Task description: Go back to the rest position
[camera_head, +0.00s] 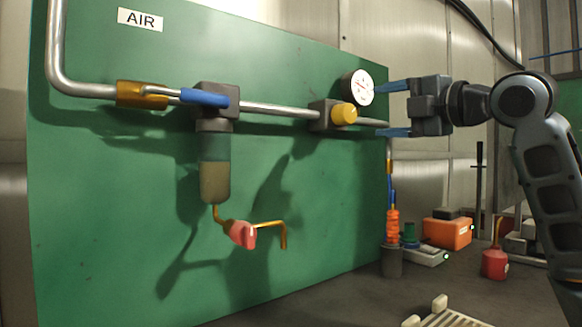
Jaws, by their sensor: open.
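My gripper (393,109) is open, with its two blue fingers spread one above the other and pointing left. Nothing shows between the fingers. The upper fingertip is close to the white round gauge (359,88); I cannot tell whether they touch. The lower fingertip is near the pipe to the right of the yellow knob (344,113). My arm comes in from the right side of the picture.
A green panel (100,220) marked AIR carries a pipe, a blue-handled valve (205,97), a filter bowl (215,170) and a red-handled drain tap (242,233). On the dark bench stand an orange box (447,233), a red oil can (494,264) and a slatted rack (460,320).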

